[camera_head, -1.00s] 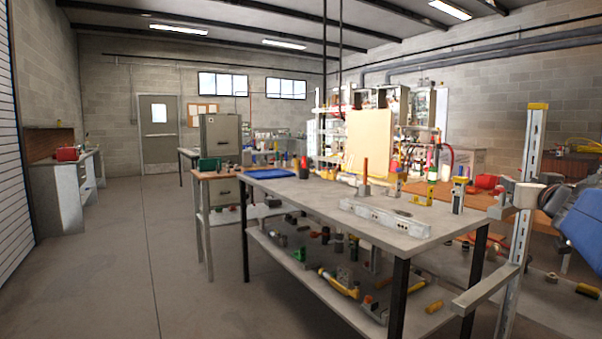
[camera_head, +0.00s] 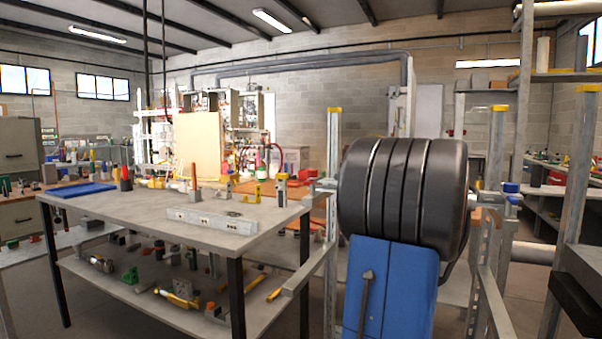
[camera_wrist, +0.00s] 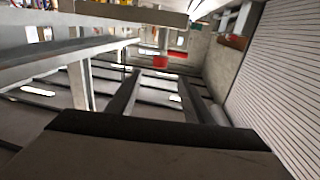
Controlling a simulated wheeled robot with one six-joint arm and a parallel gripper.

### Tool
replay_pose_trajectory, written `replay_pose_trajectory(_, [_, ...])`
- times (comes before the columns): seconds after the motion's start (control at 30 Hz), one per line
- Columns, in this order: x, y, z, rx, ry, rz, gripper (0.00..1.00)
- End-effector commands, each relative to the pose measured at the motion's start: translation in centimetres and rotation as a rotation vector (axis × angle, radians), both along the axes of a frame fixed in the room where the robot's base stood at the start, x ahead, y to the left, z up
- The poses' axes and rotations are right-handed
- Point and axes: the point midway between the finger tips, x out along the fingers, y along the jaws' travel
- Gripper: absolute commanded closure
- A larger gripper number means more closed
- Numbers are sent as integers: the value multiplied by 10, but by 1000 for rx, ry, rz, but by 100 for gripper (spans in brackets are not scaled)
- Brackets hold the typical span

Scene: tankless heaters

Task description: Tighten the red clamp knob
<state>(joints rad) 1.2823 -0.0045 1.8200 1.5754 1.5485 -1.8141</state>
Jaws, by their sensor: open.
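No red clamp knob can be made out for certain. On the grey workbench (camera_head: 150,226) in the head view stand a dark red-topped item (camera_head: 125,172) at the back left and a small upright piece with an orange-red handle (camera_head: 194,176) near the middle. Whether either is the clamp knob cannot be told. My gripper (camera_wrist: 160,76) shows in the wrist view as two dark fingers, apart with nothing between them. It is well away from any clamp. In the head view my blue and black arm fills the right centre, and the gripper is not seen there.
A long grey metal bar (camera_head: 212,220) lies near the bench's front edge. Metal frames and shelving (camera_head: 572,76) crowd the right. The wrist view shows a ribbed shutter (camera_wrist: 282,90) and a red object (camera_wrist: 162,62).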

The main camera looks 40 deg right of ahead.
Motion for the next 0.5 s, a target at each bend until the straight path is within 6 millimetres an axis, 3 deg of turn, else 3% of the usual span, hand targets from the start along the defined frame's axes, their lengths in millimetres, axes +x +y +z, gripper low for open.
replay_pose_trajectory(0.5, [76,22,0,-1,-1,1,54])
